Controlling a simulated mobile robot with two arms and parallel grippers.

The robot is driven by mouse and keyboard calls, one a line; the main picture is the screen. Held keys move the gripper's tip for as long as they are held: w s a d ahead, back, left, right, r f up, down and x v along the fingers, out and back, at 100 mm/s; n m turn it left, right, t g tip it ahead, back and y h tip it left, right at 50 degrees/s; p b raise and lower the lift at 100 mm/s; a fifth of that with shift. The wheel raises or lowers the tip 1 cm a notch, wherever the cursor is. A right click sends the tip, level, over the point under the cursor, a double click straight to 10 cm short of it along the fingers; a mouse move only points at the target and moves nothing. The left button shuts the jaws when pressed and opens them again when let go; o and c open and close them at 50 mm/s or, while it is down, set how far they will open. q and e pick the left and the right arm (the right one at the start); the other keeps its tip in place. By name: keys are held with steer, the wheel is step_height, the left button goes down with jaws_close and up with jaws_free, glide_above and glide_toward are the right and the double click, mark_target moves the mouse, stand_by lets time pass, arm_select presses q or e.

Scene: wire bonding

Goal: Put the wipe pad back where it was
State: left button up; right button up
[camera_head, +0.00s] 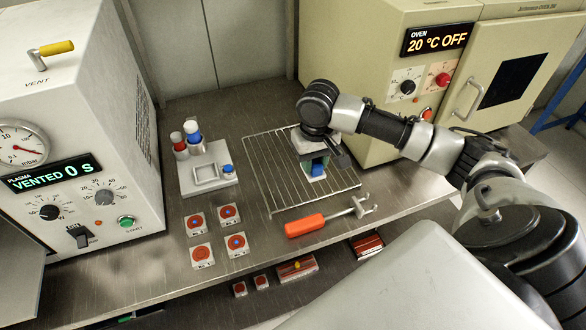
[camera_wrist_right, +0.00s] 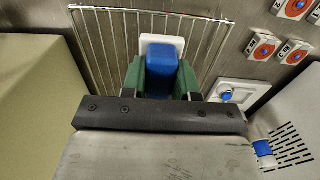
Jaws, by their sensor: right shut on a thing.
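The wipe pad, a white slab with a blue block grip, shows in the head view (camera_head: 318,169) and in the right wrist view (camera_wrist_right: 161,68). My right gripper (camera_head: 314,163) points down over the wire rack (camera_head: 262,162). Its green fingers are shut on the blue grip, one on each side, as the wrist view (camera_wrist_right: 160,82) also shows. The white slab is below the fingers, at or just above the rack wires; I cannot tell whether it touches. A white holder (camera_head: 190,188) with a square recess stands left of the rack. My left gripper is out of view.
Bottles with red and blue caps (camera_head: 192,130) stand at the holder's back. Several small plates with red discs (camera_head: 201,254) lie in front of it. An orange-handled fork (camera_head: 305,225) lies before the rack. The plasma machine (camera_head: 75,120) and oven (camera_head: 385,40) flank the bench.

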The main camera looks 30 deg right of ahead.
glide_above(293, 178)
steer(key=f, duration=0.4)
steer(key=shift+s, duration=0.2)
steer(key=shift+w+f, duration=0.3)
steer(key=shift+f, duration=0.05)
step_height(293, 178, down, 3)
steer(key=shift+f+p, duration=0.15)
steer(key=shift+p, duration=0.2)
steer(key=shift+f, duration=0.2)
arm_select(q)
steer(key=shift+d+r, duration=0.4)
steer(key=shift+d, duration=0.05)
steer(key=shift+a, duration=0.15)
arm_select(e)
steer(key=shift+f, duration=0.1)
steer(key=o, duration=0.9)
steer(key=shift+c, duration=0.2)
